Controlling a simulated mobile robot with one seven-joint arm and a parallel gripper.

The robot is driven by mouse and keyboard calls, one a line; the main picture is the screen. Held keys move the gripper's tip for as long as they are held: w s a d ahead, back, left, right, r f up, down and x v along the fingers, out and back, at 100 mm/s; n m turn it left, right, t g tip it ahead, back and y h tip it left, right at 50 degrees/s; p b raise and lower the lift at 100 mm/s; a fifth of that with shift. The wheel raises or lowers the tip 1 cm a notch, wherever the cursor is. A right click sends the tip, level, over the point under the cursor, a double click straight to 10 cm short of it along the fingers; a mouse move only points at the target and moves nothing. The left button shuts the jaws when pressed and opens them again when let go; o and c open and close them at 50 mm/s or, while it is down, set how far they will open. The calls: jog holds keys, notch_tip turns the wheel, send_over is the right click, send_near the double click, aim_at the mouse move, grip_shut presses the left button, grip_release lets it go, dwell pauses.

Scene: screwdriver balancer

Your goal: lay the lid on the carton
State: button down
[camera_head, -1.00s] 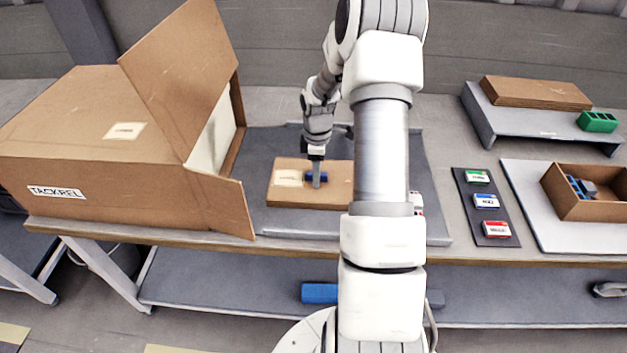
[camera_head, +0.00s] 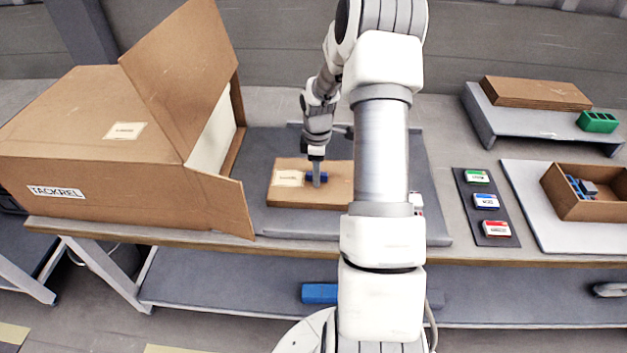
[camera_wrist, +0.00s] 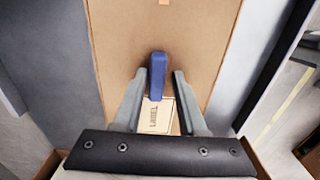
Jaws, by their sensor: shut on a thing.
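The lid (camera_head: 335,193) is a flat brown panel with a pale label and a blue grip (camera_head: 323,177) on top. It lies flat at the middle of the bench, over the grey mat, and my arm hides its right end. My gripper (camera_head: 316,181) points down and is shut on the blue grip. In the wrist view the blue grip (camera_wrist: 158,75) stands between the two fingers, with the label below it. The open carton (camera_head: 602,211) stands at the right on a pale board, with blue and grey items inside.
A large open box (camera_head: 110,190) with raised flaps stands at the left. A dark strip (camera_head: 487,215) with green, blue and red cards lies between the mat and the carton. A grey riser (camera_head: 540,125) at the back right bears flat brown boards and a green block (camera_head: 598,122).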

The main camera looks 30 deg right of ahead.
jog(key=shift+s+d+f, duration=0.15)
jog(key=shift+s+f, duration=0.1)
jog(key=shift+f, duration=0.4)
jog(key=shift+w+d+r+p, duration=0.1)
jog(key=shift+w+r+p, duration=0.15)
jog(key=shift+r+p, duration=0.8)
jog(key=shift+w+r+p, duration=0.1)
jog(key=shift+r+p, duration=1.65)
jog(key=shift+r, duration=0.9)
jog(key=shift+a, duration=0.2)
